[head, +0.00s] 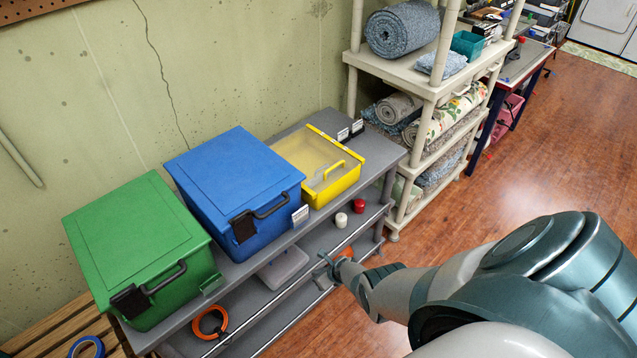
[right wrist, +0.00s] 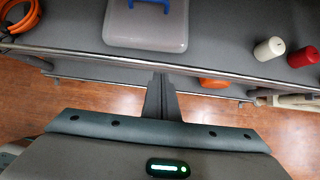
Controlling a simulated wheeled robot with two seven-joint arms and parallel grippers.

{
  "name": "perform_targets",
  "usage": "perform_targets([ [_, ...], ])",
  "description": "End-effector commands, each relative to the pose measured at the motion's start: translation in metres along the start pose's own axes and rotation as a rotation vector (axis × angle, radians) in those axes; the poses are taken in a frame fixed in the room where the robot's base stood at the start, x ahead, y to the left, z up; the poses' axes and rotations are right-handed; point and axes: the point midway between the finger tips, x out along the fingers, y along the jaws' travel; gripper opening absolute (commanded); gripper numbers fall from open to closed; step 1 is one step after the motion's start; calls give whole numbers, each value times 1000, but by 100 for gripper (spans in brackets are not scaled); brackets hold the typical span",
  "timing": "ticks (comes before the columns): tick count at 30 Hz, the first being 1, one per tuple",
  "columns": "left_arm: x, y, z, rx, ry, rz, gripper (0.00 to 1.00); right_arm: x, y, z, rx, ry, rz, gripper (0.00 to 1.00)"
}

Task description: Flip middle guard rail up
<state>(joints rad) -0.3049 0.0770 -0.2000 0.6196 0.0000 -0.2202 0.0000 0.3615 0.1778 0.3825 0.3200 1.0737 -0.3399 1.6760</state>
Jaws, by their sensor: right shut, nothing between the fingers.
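The middle guard rail is a thin metal bar (head: 268,308) along the front of the grey rack's middle shelf (head: 325,238). It crosses the right wrist view (right wrist: 90,55) from left to right. My right gripper (head: 323,268) is at the front of this shelf, beside the rail. In the right wrist view its fingers (right wrist: 160,82) are closed together and empty, with their tips at the rail. I cannot tell whether they touch it. My left gripper is in neither view.
A green bin (head: 135,235), a blue bin (head: 230,180) and a yellow case (head: 330,180) stand on top. Wooden floor is open at right.

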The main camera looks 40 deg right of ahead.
Motion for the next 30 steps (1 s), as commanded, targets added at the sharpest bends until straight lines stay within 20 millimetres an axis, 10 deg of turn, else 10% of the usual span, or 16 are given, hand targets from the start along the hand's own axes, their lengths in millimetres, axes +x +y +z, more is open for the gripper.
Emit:
perform_targets([
  [15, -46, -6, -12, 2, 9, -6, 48, -32, -1, 66, 0, 3, 0, 0],
  [30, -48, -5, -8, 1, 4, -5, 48, -34, -1, 72, 0, 4, 0, 0],
])
